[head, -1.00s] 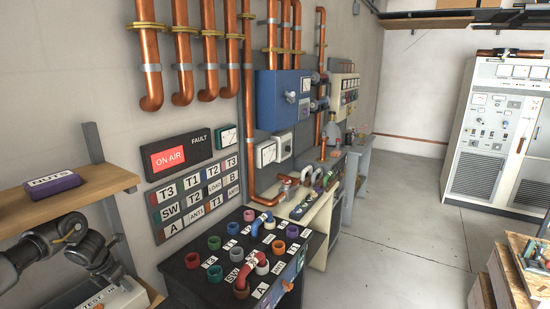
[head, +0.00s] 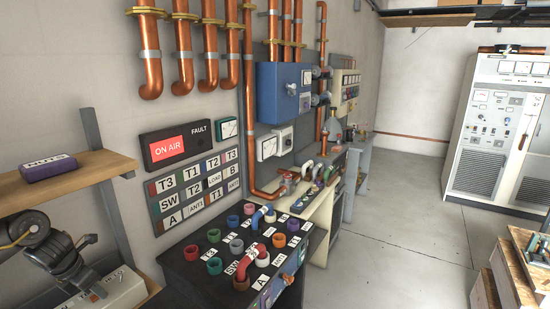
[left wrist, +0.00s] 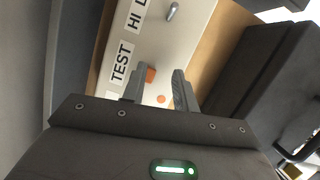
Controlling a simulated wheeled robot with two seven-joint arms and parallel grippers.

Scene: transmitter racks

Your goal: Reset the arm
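My left arm comes in at the lower left of the head view. Its gripper (head: 94,288) hangs low over a cream test box (head: 124,288). In the left wrist view the gripper (left wrist: 158,90) has its two grey fingers apart, with nothing clearly held between them. The test box (left wrist: 170,48) lies beyond the fingertips, with TEST and partly cut-off HI labels and a small metal lever (left wrist: 172,12). A small orange part (left wrist: 150,75) shows between the fingers, close to the left one. I cannot tell whether the fingers touch the box. My right gripper is not visible.
A wooden shelf (head: 90,170) with a purple box (head: 48,168) is above my left arm. A dark patch panel (head: 195,272) with coloured sockets and pipe links stands to the right, below an ON AIR sign (head: 167,149). The floor (head: 390,240) beyond is clear.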

